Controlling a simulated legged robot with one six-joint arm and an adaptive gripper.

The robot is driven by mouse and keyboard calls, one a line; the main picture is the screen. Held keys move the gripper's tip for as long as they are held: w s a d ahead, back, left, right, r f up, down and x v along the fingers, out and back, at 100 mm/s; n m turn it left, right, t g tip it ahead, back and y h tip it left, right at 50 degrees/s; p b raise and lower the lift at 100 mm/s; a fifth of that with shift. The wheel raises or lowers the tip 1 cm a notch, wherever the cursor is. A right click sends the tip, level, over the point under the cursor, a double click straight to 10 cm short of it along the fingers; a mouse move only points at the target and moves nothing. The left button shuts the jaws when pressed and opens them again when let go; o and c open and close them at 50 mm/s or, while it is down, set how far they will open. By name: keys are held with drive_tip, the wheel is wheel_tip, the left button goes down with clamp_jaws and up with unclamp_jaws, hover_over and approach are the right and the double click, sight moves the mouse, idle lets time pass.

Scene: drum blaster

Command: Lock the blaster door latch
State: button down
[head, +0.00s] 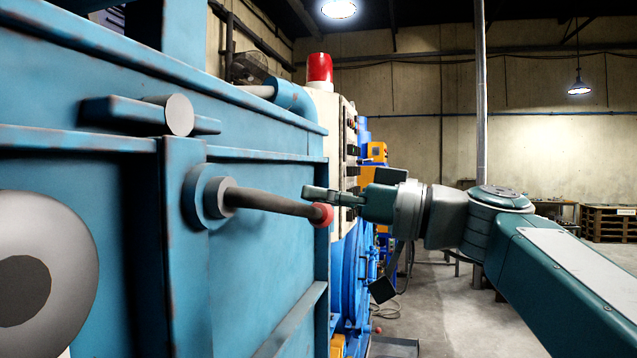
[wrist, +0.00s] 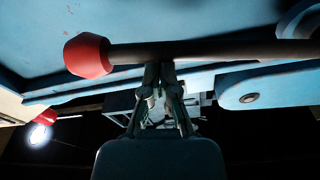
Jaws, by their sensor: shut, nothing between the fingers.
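The blaster's blue door side (head: 100,80) fills the left of the head view. The latch is a dark lever (head: 265,200) on a round blue hub (head: 208,200), with a red knob (head: 322,214) at its end. It points right, almost level. My gripper (head: 308,192) is shut and empty, its tips just above the lever near the knob in the head picture. In the wrist view the fingertips (wrist: 160,69) meet the lever's edge (wrist: 200,50), to the right of the red knob (wrist: 86,55). I cannot tell whether they touch it.
A grey cylinder (head: 180,115) with a flat blue bar sticks out above the lever. A large grey disc (head: 45,265) is at lower left. A control box (head: 338,140) with a red beacon (head: 319,70) stands behind. Open floor (head: 440,300) lies at right.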

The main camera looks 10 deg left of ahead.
drive_tip(key=shift+a+f, duration=0.1)
idle(0.3)
drive_tip(key=shift+s+f+m+t, duration=0.15)
drive_tip(key=shift+f+m, duration=0.5)
drive_tip(key=shift+f, duration=0.05)
drive_tip(key=shift+s+f+m+t, duration=0.1)
drive_tip(key=shift+f+m+t, duration=0.05)
drive_tip(key=shift+f+m, duration=0.5)
drive_tip(key=s+a+f+m+t+h, duration=0.1)
drive_tip(key=s+f+m, duration=0.9)
drive_tip(key=s+m, duration=0.2)
drive_tip(key=shift+s+f+m+h, duration=0.3)
drive_tip(key=shift+s+f+m, duration=0.05)
drive_tip(key=shift+m, duration=0.35)
drive_tip(key=w, duration=0.4)
drive_tip(key=s+d, duration=0.2)
drive_tip(key=d, duration=0.7)
drive_tip(key=shift+d, duration=0.15)
